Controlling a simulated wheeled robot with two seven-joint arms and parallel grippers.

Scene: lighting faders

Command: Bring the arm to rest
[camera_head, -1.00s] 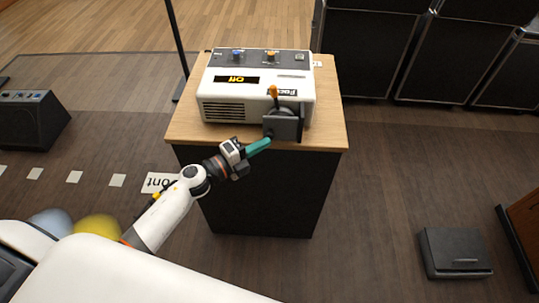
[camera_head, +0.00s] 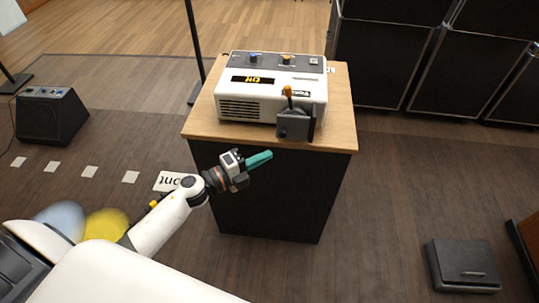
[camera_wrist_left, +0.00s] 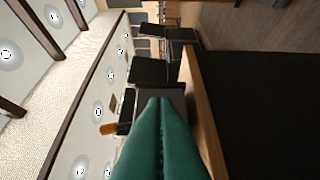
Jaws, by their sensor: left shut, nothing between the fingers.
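My left gripper (camera_head: 262,158) has teal fingers pressed together with nothing between them. It stands in front of the wooden-topped cabinet, a little below and left of the grey lever box, apart from it. The teal fingers also fill the lower middle of the left wrist view (camera_wrist_left: 160,140). The white control unit (camera_head: 245,107) sits on the cabinet, with a yellow "Off" display, a blue knob and an orange knob. The grey lever box (camera_head: 294,125) at its front right corner carries an orange-tipped lever (camera_head: 288,92) standing up. My right gripper is out of view.
The cabinet (camera_head: 265,205) has a light wooden top (camera_head: 340,120) whose front edge is close to my left gripper. A black floor speaker (camera_head: 50,117) is at left. Black cases (camera_head: 380,60) stand at the back right. A dark box (camera_head: 462,265) lies at lower right. Floor around the cabinet is open.

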